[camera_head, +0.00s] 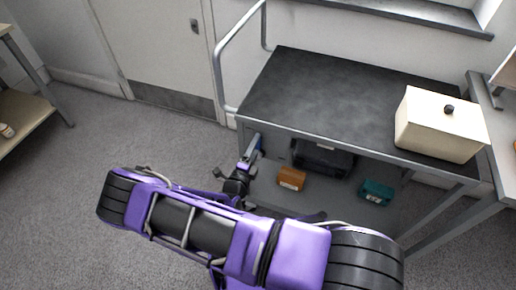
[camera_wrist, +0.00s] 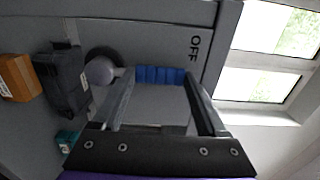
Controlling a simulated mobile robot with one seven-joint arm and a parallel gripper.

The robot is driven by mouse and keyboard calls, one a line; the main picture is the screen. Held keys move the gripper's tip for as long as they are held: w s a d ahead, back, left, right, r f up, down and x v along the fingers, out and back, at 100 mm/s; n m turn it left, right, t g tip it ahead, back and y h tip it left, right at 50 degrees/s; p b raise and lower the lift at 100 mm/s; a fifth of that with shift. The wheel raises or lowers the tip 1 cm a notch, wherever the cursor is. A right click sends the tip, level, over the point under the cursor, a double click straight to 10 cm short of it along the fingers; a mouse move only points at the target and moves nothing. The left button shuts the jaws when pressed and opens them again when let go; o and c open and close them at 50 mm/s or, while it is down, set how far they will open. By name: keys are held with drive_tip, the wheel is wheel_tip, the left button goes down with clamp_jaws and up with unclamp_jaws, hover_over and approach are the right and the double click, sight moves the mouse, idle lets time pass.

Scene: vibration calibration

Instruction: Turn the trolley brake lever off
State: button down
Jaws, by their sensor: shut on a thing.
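The trolley (camera_head: 312,85) has a dark top and a grey metal frame. Its brake lever has a blue grip (camera_wrist: 160,75), with a round grey knob or hub (camera_wrist: 100,71) at its left end in the wrist view. A dark "OFF" label (camera_wrist: 195,47) is on the grey panel, near the right end of the blue grip. My gripper (camera_wrist: 162,78) is shut on the blue grip, with one finger towards each end of it. In the head view my gripper (camera_head: 248,163) is at the trolley's left front corner, and my arm hides part of the frame.
A cream box (camera_head: 440,128) with a dark knob stands on the trolley top at right. The lower shelf holds an orange box (camera_head: 291,178), a black case (camera_head: 322,158) and a teal box (camera_head: 376,192). A push handle (camera_head: 217,70) rises at left. Floor left of the trolley is clear.

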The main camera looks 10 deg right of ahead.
drive_tip(key=shift+a, duration=0.1)
idle(0.4)
unclamp_jaws()
drive_tip(key=v, duration=1.7)
drive_tip(key=shift+s+p, duration=0.2)
drive_tip(key=shift+p, duration=0.25)
drive_tip(key=shift+a, duration=0.1)
